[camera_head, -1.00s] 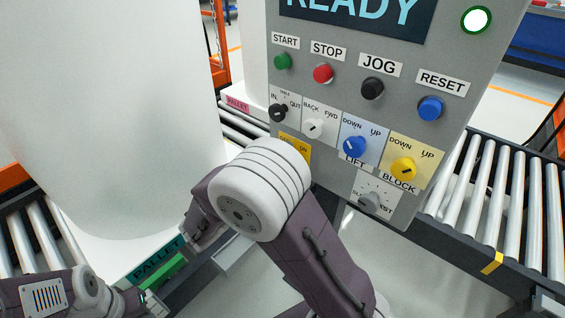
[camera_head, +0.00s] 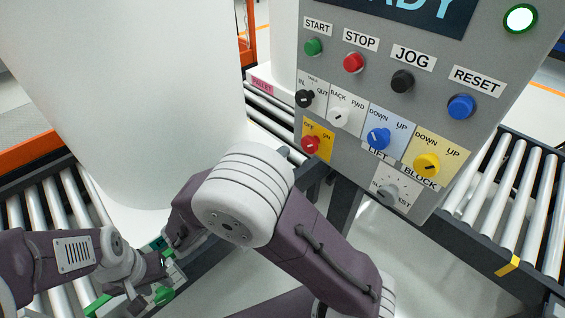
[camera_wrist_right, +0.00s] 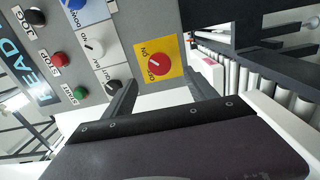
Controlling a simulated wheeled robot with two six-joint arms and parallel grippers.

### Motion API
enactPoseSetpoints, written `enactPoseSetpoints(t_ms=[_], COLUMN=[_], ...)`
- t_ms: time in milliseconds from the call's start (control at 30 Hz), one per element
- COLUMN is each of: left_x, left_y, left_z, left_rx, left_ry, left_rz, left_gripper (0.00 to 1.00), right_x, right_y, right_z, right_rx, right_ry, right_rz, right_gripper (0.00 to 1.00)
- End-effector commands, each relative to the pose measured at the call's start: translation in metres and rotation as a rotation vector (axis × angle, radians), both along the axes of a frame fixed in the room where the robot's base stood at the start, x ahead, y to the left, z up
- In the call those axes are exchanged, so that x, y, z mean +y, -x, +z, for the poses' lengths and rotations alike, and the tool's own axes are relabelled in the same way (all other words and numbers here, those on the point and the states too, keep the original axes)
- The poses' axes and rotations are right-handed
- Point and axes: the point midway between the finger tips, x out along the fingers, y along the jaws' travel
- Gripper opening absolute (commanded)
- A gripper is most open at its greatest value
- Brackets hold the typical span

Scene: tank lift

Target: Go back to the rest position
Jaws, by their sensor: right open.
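My left gripper (camera_head: 150,280) is low at the left in the head view, near the white tank's foot; its finger gap is not clear. My right arm crosses the middle of the head view and hides its own gripper. In the right wrist view my right gripper (camera_wrist_right: 160,88) is open, with two dark fingers apart and nothing held between them. The red OFF/ON knob (camera_wrist_right: 159,64) on its yellow plate shows beyond the fingertips, apparently apart from them. It also shows in the head view (camera_head: 311,143).
The grey control panel (camera_head: 345,165) carries buttons and knobs close to my right arm. The large white tank (camera_head: 120,110) stands at the left. Roller conveyors lie at the left (camera_head: 40,210) and right (camera_head: 520,190). Open floor shows below the panel.

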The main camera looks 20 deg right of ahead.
Motion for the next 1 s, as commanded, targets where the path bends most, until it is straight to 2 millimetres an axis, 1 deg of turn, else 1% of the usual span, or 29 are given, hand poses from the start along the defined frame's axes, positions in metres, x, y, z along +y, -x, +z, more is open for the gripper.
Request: enactPoseSetpoints(t_ms=[233,267,333,367,433,467,500,533,567,600,633,700,733,800,867,900,933,1000], left_x=[0.000,0.000,0.000,0.000,0.000,0.000,0.000,0.000,0.000,0.000,0.000,0.000,0.000,0.000,0.000,0.000,0.000,0.000], left_y=[0.000,0.000,0.000,0.000,0.000,0.000,0.000,0.000,0.000,0.000,0.000,0.000,0.000,0.000,0.000,0.000,0.000,0.000], left_z=[0.000,0.000,0.000,0.000,0.000,0.000,0.000,0.000,0.000,0.000,0.000,0.000,0.000,0.000,0.000,0.000,0.021,0.050], left_rx=[0.000,0.000,0.000,0.000,0.000,0.000,0.000,0.000,0.000,0.000,0.000,0.000,0.000,0.000,0.000,0.000,0.002,0.000], left_ry=[0.000,0.000,0.000,0.000,0.000,0.000,0.000,0.000,0.000,0.000,0.000,0.000,0.000,0.000,0.000,0.000,0.000,0.000], left_rz=[0.000,0.000,0.000,0.000,0.000,0.000,0.000,0.000,0.000,0.000,0.000,0.000,0.000,0.000,0.000,0.000,0.000,0.000], left_gripper=[0.36,0.36,0.36,0.36,0.36,0.36,0.36,0.36,0.36,0.36,0.36,0.36,0.36,0.36,0.36,0.36,0.36,0.36], right_x=[-0.001,-0.002,-0.015,-0.024,-0.052,-0.063,-0.071,-0.074,-0.072,-0.065,-0.058,-0.039,-0.032,-0.019,-0.015,-0.017,-0.016,-0.014], right_y=[0.000,0.000,0.006,0.012,0.035,0.050,0.071,0.086,0.101,0.116,0.123,0.129,0.128,0.117,0.102,0.090,0.088,0.089], right_z=[0.000,-0.001,-0.010,-0.019,-0.049,-0.066,-0.088,-0.105,-0.120,-0.138,-0.149,-0.166,-0.171,-0.176,-0.175,-0.171,-0.150,-0.122], right_rx=[0.000,0.006,0.062,0.110,0.262,0.336,0.429,0.486,0.531,0.568,0.578,0.553,0.523,0.421,0.298,0.203,0.200,0.217], right_ry=[-0.001,-0.005,-0.043,-0.076,-0.214,-0.299,-0.432,-0.541,-0.661,-0.818,-0.928,-1.158,-1.245,-1.417,-1.527,-1.581,-1.584,-1.578], right_rz=[-0.001,-0.006,-0.048,-0.081,-0.189,-0.241,-0.302,-0.339,-0.368,-0.390,-0.395,-0.381,-0.368,-0.322,-0.275,-0.241,-0.232,-0.230], right_gripper=[0.66,0.66,0.66,0.66,0.66,0.66,0.66,0.66,0.66,0.66,0.66,0.66,0.66,0.66,0.66,0.66,0.66,0.66])
